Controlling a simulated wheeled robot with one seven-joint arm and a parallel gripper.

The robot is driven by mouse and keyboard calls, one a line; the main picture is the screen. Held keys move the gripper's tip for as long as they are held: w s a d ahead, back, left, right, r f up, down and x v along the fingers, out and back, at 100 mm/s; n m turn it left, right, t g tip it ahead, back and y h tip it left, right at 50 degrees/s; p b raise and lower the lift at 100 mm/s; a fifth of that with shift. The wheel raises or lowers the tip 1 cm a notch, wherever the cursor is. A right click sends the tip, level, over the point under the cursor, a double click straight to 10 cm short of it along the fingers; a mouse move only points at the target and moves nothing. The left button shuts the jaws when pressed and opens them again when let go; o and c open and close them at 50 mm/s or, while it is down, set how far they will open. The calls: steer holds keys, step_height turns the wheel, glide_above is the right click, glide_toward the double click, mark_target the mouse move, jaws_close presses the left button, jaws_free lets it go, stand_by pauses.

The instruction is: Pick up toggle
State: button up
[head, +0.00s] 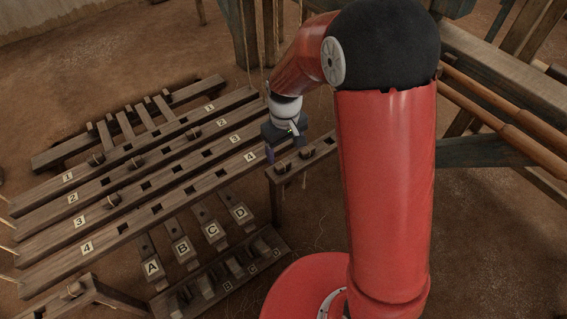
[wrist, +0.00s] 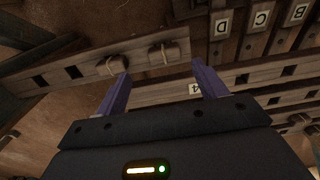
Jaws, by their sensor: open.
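Toggles are short wooden pegs with pale cord around them. My gripper (wrist: 160,70) is open and empty, with purple fingers. It also shows in the head view (head: 284,152) over the plank's left end. I cannot tell the exact gap to the toggles.
Several long slotted beams numbered 1 to 4 lie at left, with more toggles such as one on beam 2 (head: 137,163). Lettered treadles A to D (head: 212,230) lie below the short plank's left side. Loom posts (head: 240,35) and hanging cords stand behind my arm.

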mark_target(283, 164)
steer(key=f, duration=0.5)
steer(key=shift+s+a+f+b, duration=0.15)
steer(key=shift+s+a+b, duration=0.1)
steer(key=shift+b, duration=0.1)
steer(key=shift+c, duration=0.3)
steer(key=c, duration=1)
